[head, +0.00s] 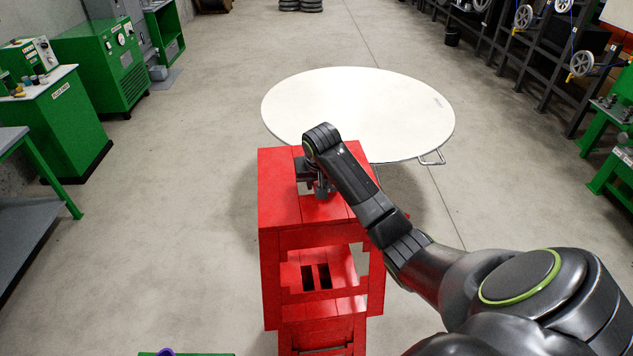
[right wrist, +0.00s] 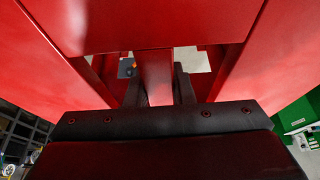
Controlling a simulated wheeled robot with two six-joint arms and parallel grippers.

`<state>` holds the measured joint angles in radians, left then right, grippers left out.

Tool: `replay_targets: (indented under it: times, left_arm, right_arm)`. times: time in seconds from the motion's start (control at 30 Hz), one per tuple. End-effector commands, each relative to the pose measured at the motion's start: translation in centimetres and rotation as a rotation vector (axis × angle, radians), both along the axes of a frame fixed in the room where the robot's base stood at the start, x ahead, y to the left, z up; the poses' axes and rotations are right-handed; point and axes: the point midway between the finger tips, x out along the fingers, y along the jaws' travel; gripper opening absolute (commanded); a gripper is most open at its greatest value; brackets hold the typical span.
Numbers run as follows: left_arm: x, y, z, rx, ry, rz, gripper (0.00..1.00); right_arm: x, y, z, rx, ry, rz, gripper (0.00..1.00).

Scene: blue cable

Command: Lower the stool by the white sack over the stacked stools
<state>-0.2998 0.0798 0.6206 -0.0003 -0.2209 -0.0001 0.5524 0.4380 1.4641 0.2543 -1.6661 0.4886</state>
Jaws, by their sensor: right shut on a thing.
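A red stool (head: 275,210) is upright in front of the round table in the head view. My right gripper (head: 322,190) points down at the middle of its seat and is shut on it. In the right wrist view the fingers (right wrist: 158,88) close on a red bar of the stool (right wrist: 155,72). Another red stool top with dark slots (head: 296,276) shows beneath and inside the held stool, with more red stool parts (head: 320,335) below. I cannot tell whether the held stool touches the stack. No white sack is visible. My left gripper is out of view.
A round white table (head: 355,105) stands just behind the stools. Green machines and a cabinet (head: 65,125) line the left, with a grey-topped bench (head: 30,225) nearer. Dark racks (head: 540,60) line the right. Concrete floor (head: 170,220) is clear left of the stools.

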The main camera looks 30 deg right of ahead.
Motion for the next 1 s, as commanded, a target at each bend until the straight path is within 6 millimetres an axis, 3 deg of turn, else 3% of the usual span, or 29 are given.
replay_targets:
  times: [0.17,1.0]
  left_arm:
    - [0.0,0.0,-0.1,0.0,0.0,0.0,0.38]
    - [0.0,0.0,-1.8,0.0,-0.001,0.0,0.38]
  right_arm:
    - [0.1,0.0,-0.1,-0.001,-0.006,0.001,0.0]
    - [0.1,0.1,-5.2,-0.002,-0.006,0.0,0.0]
